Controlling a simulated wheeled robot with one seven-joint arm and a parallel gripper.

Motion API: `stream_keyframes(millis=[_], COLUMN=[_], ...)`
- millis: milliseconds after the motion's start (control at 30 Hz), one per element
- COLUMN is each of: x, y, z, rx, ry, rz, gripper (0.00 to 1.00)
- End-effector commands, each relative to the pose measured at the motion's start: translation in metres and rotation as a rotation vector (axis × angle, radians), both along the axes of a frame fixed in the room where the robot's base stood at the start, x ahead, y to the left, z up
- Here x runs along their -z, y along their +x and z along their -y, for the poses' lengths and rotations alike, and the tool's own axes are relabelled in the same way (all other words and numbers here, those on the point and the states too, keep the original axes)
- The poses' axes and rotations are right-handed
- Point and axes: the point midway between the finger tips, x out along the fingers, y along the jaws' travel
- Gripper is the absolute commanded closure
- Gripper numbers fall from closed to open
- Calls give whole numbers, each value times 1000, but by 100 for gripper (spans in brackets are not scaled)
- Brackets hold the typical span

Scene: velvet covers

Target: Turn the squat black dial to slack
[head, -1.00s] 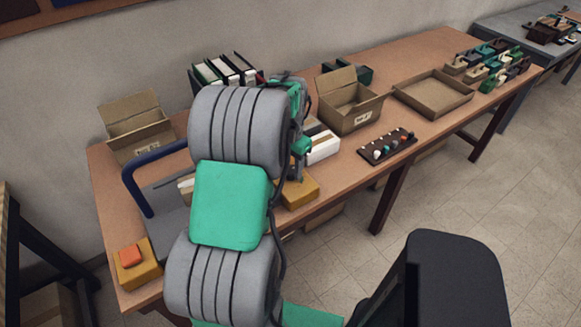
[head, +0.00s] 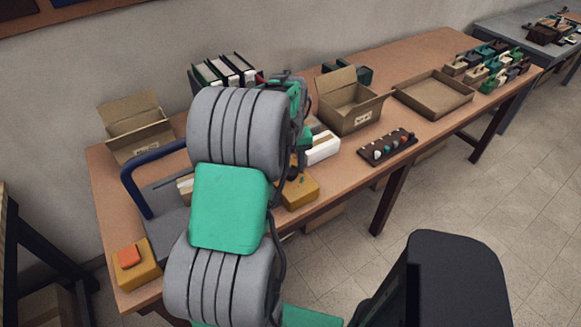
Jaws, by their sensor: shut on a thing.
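A yellow box (head: 301,192) sits near the table's front edge, just right of my arm. My gripper (head: 297,175) is low over its top, partly hidden behind my own arm. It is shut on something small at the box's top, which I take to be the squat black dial. The dial itself is covered, so its pointer and any slack marking cannot be read.
A white box (head: 322,148) stands close behind the yellow box. A dark strip of several knobs (head: 388,147) lies to the right. An open carton (head: 350,105) and a shallow tray (head: 433,94) stand further back. A blue handle (head: 140,185) rises left of my arm.

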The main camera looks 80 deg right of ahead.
Motion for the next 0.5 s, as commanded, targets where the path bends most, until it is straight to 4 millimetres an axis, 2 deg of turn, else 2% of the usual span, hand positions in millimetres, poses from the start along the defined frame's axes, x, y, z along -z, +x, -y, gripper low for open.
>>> stream_keyframes(millis=[500], x=[-1], y=[0], z=[1], rx=[-422], ry=[-2], rz=[0], gripper=[98])
